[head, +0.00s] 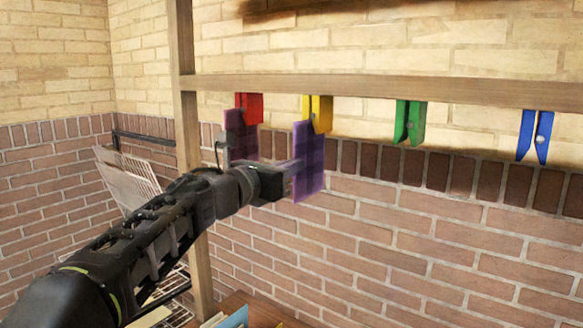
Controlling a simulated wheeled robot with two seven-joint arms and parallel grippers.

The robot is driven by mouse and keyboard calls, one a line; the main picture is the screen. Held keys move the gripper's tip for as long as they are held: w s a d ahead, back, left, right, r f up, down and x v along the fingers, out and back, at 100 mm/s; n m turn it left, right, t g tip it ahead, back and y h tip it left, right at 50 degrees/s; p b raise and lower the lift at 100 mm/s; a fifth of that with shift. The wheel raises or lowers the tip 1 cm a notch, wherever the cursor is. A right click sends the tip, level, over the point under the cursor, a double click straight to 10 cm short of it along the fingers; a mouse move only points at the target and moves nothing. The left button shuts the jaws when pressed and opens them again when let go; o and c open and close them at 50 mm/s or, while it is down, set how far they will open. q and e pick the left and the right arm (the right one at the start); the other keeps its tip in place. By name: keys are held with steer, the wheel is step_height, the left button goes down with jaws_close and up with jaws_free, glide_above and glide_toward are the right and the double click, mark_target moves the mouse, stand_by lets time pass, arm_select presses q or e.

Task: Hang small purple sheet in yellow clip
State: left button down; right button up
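The small purple sheet (309,170) hangs upright with its top edge at the jaws of the yellow clip (319,107); the clip's front leg overlaps the sheet's top. My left gripper (258,163) is just left of this sheet, its fingers spread apart. One finger is close to the sheet's left edge; whether it touches cannot be told. The other finger is near a second purple sheet (242,134), which hangs at the red clip (249,107). My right gripper is not in view.
A wooden rail (380,87) carries the clips, with a green clip (410,122) and a blue clip (535,135) farther right, both empty. A wooden post (186,120) stands at left. A wire rack (130,178) is behind my arm. A brick wall (450,240) backs everything.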

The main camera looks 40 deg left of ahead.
arm_select(q)
steer(key=shift+r+p, duration=0.55)
steer(key=shift+r, duration=0.15)
steer(key=c, duration=1.6)
jaws_free()
steer(key=shift+o, duration=0.5)
steer(key=shift+o, duration=0.7)
steer(key=s, duration=0.7)
steer(key=shift+b, duration=0.35)
